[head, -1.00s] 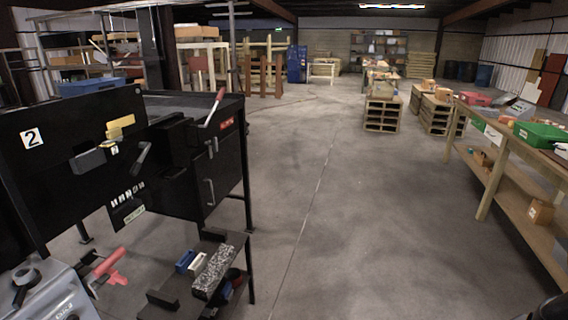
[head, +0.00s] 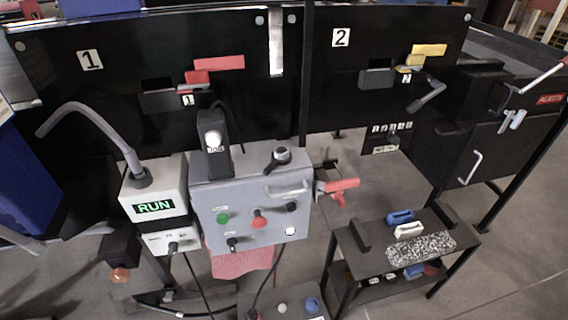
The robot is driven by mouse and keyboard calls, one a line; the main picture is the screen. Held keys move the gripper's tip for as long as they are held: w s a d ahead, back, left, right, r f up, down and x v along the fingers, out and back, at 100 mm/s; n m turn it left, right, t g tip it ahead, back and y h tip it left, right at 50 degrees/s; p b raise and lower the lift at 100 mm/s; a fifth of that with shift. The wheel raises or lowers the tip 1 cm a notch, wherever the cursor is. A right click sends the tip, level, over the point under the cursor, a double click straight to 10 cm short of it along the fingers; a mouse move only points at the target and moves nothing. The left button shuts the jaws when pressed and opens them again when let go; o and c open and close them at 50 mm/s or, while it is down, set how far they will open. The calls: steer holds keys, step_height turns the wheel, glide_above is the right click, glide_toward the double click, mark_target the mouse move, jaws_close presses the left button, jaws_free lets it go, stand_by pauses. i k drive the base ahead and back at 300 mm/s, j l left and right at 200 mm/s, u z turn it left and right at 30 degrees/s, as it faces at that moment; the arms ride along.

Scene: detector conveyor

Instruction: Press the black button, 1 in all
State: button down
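A grey control box (head: 250,190) stands at the middle of the head view. Its sloped front bears a green button (head: 223,218) and a red button (head: 259,222). A small black control (head: 291,206) sits to the right of the red one, and another black control (head: 233,243) sits below the green one. I cannot tell which black part is a push button or whether any is pressed. My gripper is not in view.
Left of the box stands a white unit with a green RUN display (head: 153,207) and a curved grey tube. Black panels numbered 1 (head: 90,60) and 2 (head: 341,38) rise behind. A low black table (head: 365,245) with small blocks stands at right. Grey floor is free at far right.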

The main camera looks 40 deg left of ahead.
mark_target(291, 207)
steer(key=i+u, duration=0.25)
steer(key=u, duration=0.2)
steer(key=i+l+u, duration=0.1)
steer(key=u, duration=0.3)
steer(key=i+l+u, duration=0.2)
steer(key=u, duration=0.25)
steer(key=i+l+u, duration=0.25)
steer(key=u, duration=0.2)
